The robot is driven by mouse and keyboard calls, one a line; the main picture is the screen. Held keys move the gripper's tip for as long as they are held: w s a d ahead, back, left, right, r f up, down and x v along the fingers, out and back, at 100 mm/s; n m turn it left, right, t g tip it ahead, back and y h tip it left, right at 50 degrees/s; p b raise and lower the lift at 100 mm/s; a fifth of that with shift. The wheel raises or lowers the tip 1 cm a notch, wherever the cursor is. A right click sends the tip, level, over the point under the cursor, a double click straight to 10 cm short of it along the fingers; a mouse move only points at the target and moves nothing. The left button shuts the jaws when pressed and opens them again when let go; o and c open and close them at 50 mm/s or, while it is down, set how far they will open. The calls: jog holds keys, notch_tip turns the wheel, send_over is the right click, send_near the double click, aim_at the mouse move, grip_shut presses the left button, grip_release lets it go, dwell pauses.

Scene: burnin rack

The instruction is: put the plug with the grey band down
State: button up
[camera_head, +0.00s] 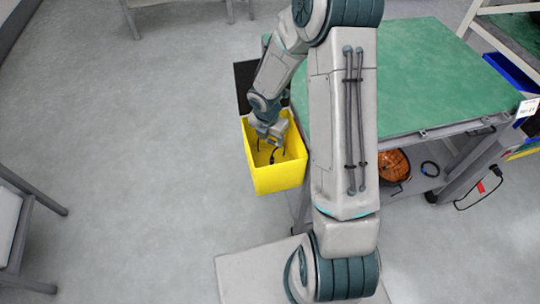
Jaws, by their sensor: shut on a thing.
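My gripper (271,143) points down into the mouth of a yellow bin (279,180) beside the green-topped table. It is shut on a small dark plug (272,156) with a piece of black cable, held within the bin's outline. The plug is too small in this view to make out its grey band. I cannot tell whether the plug touches the bin's floor. The bin's far side is partly hidden by my wrist.
The green table (430,75) is bare on top. A cable with a red band (481,187) hangs at right. A blue bin (510,70) stands behind. Open floor lies left.

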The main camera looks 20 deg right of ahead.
notch_tip(320, 180, down, 9)
jog(key=shift+f+b, duration=0.15)
jog(key=shift+b, duration=0.8)
jog(key=shift+f, duration=0.15)
jog(key=o, duration=1)
